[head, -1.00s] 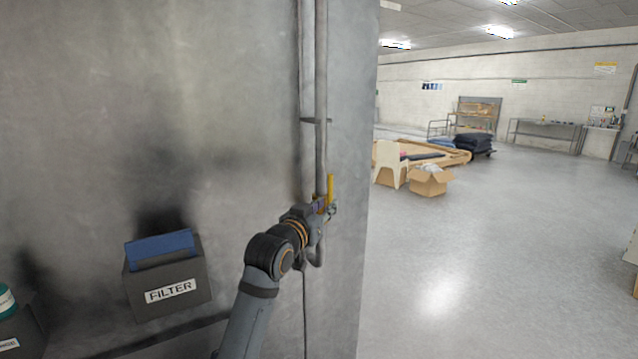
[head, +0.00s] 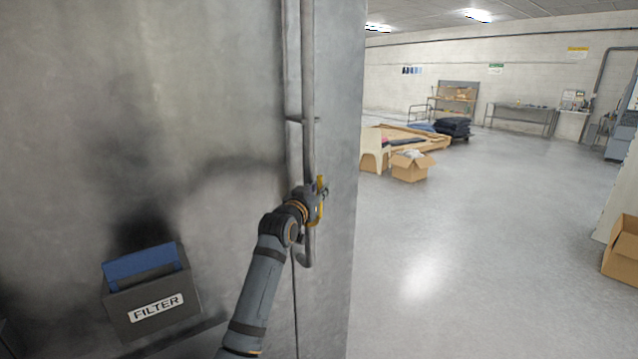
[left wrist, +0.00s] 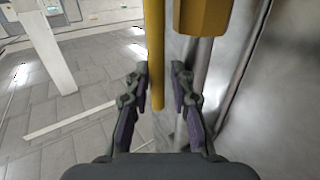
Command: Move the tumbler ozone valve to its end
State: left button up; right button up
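The yellow valve lever (head: 321,184) is at the pipe (head: 307,90) on the grey wall, partly hidden by my left gripper (head: 316,198). In the left wrist view the lever (left wrist: 156,50) is a thin yellow bar coming down from the top. Its lower end lies between the two fingers of my left gripper (left wrist: 160,95), nearer the left finger. A gap shows between the fingers, so the gripper is open; I cannot tell if a finger touches the lever. An amber faceted part (left wrist: 201,16) is beside the lever. My right gripper is not in view.
A dark FILTER box (head: 155,300) with a blue insert is on the wall at lower left. The wall ends just right of the pipe. Beyond it is open floor (head: 450,260), with cardboard boxes (head: 411,168) and a far table (head: 522,112).

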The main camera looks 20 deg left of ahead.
pick_arm(q)
jog(key=shift+w+d+r, duration=0.1)
jog(key=shift+w, duration=0.15)
jog(key=shift+d, duration=0.15)
grip_shut()
jog(key=shift+w, duration=0.1)
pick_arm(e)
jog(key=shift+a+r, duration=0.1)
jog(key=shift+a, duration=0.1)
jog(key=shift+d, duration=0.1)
